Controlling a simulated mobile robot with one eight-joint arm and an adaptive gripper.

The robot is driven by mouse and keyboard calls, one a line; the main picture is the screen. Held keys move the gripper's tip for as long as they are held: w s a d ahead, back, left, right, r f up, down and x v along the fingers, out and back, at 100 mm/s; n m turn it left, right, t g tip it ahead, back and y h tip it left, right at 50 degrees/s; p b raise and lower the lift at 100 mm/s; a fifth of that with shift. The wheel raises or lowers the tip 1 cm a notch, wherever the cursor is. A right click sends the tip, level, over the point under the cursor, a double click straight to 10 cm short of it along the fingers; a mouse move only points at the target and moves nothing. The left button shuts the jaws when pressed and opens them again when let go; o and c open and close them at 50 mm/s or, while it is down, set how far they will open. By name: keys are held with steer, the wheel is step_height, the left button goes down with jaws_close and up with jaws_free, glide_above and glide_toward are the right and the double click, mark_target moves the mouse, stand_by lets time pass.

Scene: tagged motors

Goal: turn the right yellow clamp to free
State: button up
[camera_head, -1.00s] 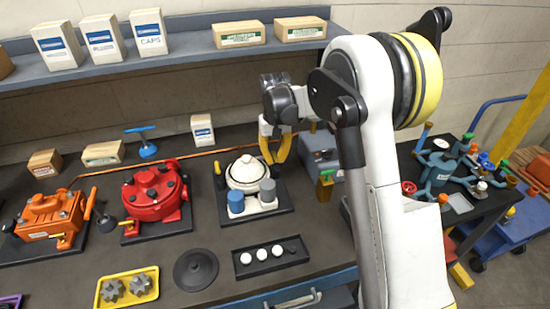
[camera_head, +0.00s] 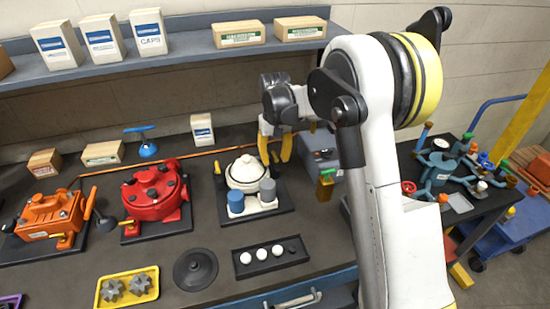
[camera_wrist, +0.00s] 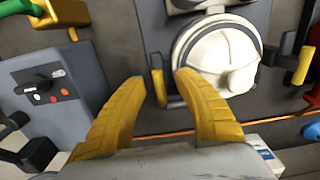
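The white round-lidded unit (camera_head: 243,172) stands on a dark base plate and also shows at the upper right in the wrist view (camera_wrist: 217,52). Its right yellow clamp (camera_wrist: 158,88) is at the lid's left edge in the wrist view, its lever upright in the picture. The other yellow clamp (camera_wrist: 302,66) is across the lid. My gripper (camera_wrist: 162,80) is open, its yellow fingertips on either side of the right clamp, with gaps visible. Whether they are level with it is unclear. In the head view my gripper (camera_head: 275,158) is over the unit's back right.
A grey box with a black knob (camera_wrist: 45,90) stands close beside my gripper. A red motor (camera_head: 152,193) is to the left.

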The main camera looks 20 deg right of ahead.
mark_target(275, 156)
step_height(275, 156, up, 12)
stand_by(0.4)
steer(key=s+r+t+b, duration=0.3)
steer(key=s+r+t, duration=0.1)
steer(key=s, duration=1.2)
steer(key=s+f+t+b, duration=0.1)
steer(key=s+f, duration=0.2)
steer(key=s, duration=0.4)
steer(key=s+f+t, duration=0.2)
steer(key=s+f, duration=0.2)
steer(key=s, duration=0.2)
steer(key=shift+s+b, duration=0.35)
steer(key=shift+s, duration=0.05)
